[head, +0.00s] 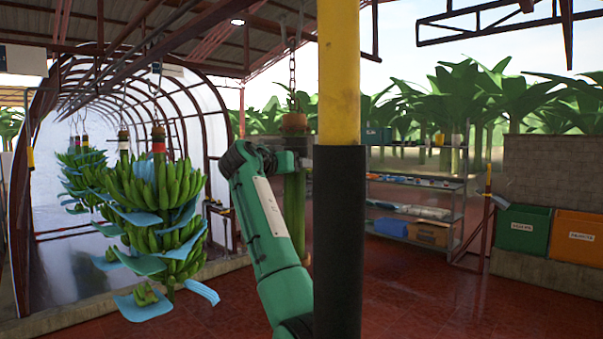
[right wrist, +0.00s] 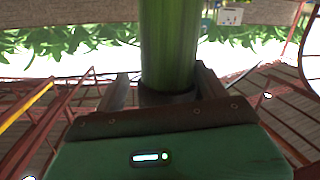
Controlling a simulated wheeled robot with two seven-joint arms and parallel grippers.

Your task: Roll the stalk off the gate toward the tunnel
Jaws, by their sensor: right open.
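The stalk (head: 294,205) is a thick green stem with a brown top, hanging from a chain just left of the yellow and black post. In the right wrist view the stalk (right wrist: 168,45) stands between the two fingers of my right gripper (right wrist: 162,82). The jaws are open, one finger on each side; I cannot tell whether either touches. In the head view my right gripper (head: 295,150) is at the stalk's upper part, partly hidden. The tunnel (head: 130,75), with arched ribs and clear sheeting, is at the left. The gate is not clearly distinguishable. My left gripper is not in view.
The post (head: 338,200) stands close in front, beside my arm. Banana bunches (head: 158,195) with blue sheets hang at the tunnel mouth. Shelves (head: 415,183), a green bin (head: 522,230) and an orange bin (head: 578,236) stand at the right. Red floor is clear between.

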